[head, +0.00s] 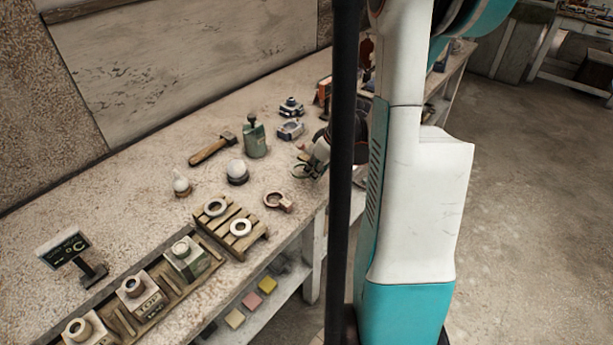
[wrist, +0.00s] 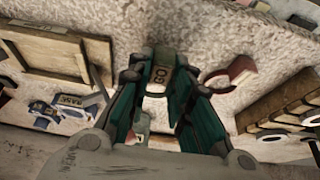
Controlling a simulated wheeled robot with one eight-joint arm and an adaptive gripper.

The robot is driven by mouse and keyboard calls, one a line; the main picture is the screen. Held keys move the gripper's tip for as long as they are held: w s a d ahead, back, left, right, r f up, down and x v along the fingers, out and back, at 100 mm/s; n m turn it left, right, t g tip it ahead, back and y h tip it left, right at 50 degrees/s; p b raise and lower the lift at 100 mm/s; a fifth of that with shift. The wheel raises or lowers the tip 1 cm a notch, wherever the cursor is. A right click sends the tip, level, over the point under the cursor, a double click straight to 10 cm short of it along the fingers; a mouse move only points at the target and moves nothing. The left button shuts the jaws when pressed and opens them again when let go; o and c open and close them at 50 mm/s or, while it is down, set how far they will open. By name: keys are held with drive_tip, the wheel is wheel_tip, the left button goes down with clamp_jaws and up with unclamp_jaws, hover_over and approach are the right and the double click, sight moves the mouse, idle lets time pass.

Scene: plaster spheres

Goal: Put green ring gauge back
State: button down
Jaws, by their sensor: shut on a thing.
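My gripper (head: 312,164) is low over the bench near its front edge, partly behind my dark column in the head view. In the wrist view my gripper (wrist: 160,84) is shut on a piece marked "GO", which I take for the green ring gauge (wrist: 160,72). The green ring gauge (head: 302,170) looks small and partly hidden in the head view. I cannot tell whether it touches the bench. The rack (wrist: 250,118) is at right in the wrist view.
A copper-brown ring gauge (head: 278,201) lies between my gripper and the rack. A white sphere (head: 237,168), a green bottle-like object (head: 254,138) and a hammer (head: 212,149) are on the bench (head: 130,225). Blue-grey devices (head: 290,129) stand behind my gripper.

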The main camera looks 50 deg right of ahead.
drive_tip(key=shift+w+a, duration=0.15)
drive_tip(key=shift+w, duration=1.3)
drive_tip(key=f+b, duration=0.1)
drive_tip(key=f, duration=0.1)
drive_tip(key=f+b, duration=0.1)
drive_tip(key=shift+w+f, duration=0.2)
drive_tip(key=shift+f, duration=0.15)
drive_tip(key=shift+r, duration=0.1)
drive_tip(key=c, duration=1.9)
unclamp_jaws()
drive_tip(key=shift+b, duration=0.35)
drive_tip(key=o, duration=0.5)
drive_tip(key=shift+c, duration=0.2)
